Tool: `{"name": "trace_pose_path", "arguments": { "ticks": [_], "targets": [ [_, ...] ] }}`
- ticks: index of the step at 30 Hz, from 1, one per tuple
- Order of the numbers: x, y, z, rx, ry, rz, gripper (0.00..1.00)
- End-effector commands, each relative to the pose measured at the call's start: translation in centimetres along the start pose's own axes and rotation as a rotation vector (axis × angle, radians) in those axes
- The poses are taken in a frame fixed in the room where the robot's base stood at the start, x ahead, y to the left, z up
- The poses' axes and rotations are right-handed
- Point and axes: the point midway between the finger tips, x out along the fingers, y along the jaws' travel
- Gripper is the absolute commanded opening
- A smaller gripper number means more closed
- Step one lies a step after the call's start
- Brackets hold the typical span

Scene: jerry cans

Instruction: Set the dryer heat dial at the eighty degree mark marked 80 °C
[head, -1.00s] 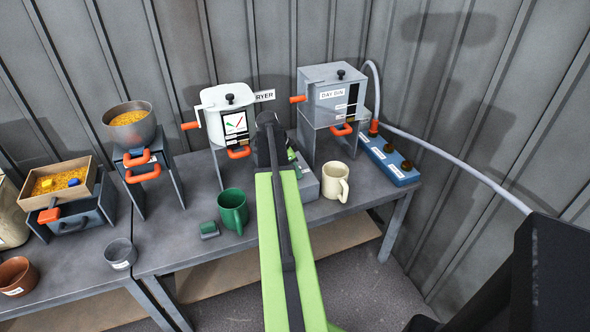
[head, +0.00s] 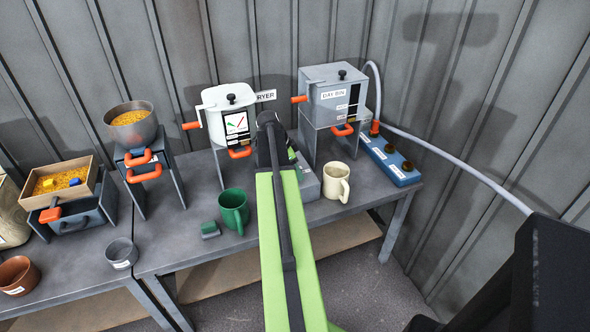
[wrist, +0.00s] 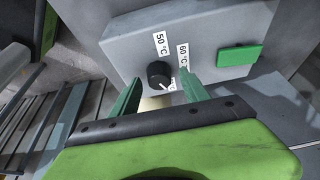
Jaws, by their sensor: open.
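The black heat dial (wrist: 158,72) is on the front of a grey control box (wrist: 125,45) in the wrist view. Its white pointer line points down and right. Labels 50 °C (wrist: 160,43) and 60 °C (wrist: 183,54) stand above and right of it. A third label (wrist: 172,84) at lower right is too small and covered to read. My gripper (wrist: 161,80) is open, its green fingers on either side of the dial in the picture; contact cannot be told. In the head view my arm hides the dial and part of the control box (head: 308,182).
A green block (wrist: 240,55) is on the control box, right of the dial. The white dryer (head: 229,118) and the day bin (head: 335,95) stand behind my arm. A green mug (head: 234,212) and a cream mug (head: 336,182) stand close on either side of the arm.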

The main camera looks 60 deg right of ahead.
Motion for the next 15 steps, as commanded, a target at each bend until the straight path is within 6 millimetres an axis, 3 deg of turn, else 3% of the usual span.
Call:
{"name": "trace_pose_path", "arguments": {
  "ticks": [5, 15],
  "targets": [
    [-3.2, 0.0, -0.3, -0.001, 0.0, 0.0, 0.54],
    [-11.6, 0.0, -0.5, 0.0, 0.0, 0.0, 0.54]
  ]
}}
